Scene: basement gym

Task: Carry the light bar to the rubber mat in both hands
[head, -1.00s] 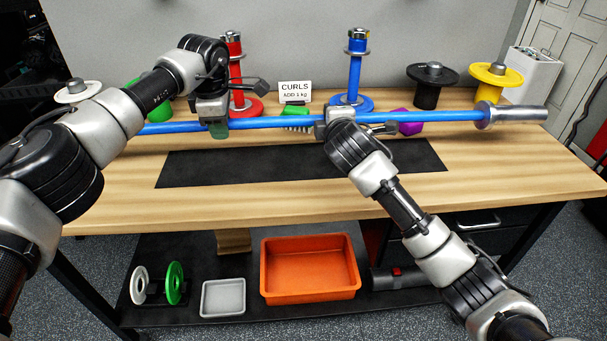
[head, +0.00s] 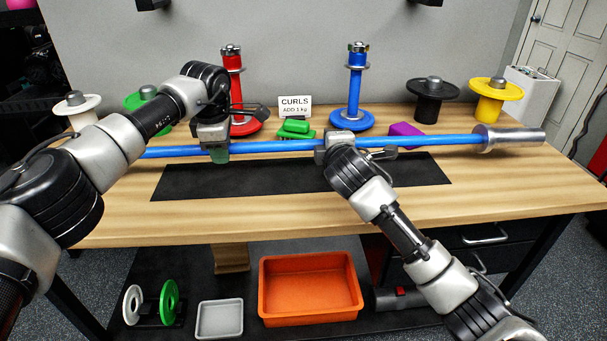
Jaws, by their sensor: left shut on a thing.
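The light bar (head: 275,147) is a long blue rod with a silver sleeve at its right end, held roughly level across the bench. The black rubber mat (head: 400,172) lies flat on the bench top, just in front of and below the bar in the picture. My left gripper (head: 214,148) is shut on the bar left of its middle. My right gripper (head: 335,146) is at the bar right of its middle and appears closed around it; its wrist hides part of the jaws. The bar's left end is hidden behind my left arm.
Behind the bar stand a red post (head: 232,75), a blue post (head: 355,85), a CURLS sign (head: 295,105), green (head: 296,127) and purple (head: 405,130) blocks, and black (head: 429,88) and yellow (head: 496,88) plates. An orange bin (head: 310,317) sits on the lower shelf. The bench front is clear.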

